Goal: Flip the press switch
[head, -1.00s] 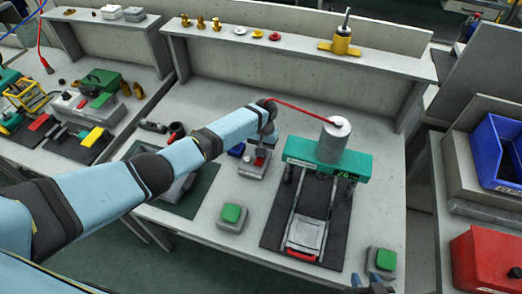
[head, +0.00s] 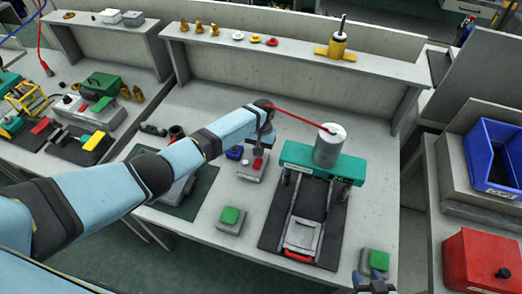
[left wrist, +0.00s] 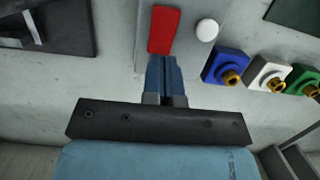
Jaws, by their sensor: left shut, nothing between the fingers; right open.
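The press switch is a red rocker (head: 257,163) on a pale grey box (head: 250,173), left of the green press (head: 296,154). In the left wrist view the red rocker (left wrist: 164,30) stands just ahead of my left fingertips, beside a white round button (left wrist: 207,30). My left gripper (head: 262,146) is shut and empty, pointing down over the box. Its blue fingers (left wrist: 166,66) reach the rocker's near end in the wrist view; I cannot tell whether they touch. My right gripper (head: 376,277) shows only partly at the bottom edge, near a green button box (head: 375,262).
Another green button box (head: 231,218) stands in front. A red hose (head: 297,117) runs to the press cylinder (head: 329,147). A dark mat (head: 190,201) lies left.

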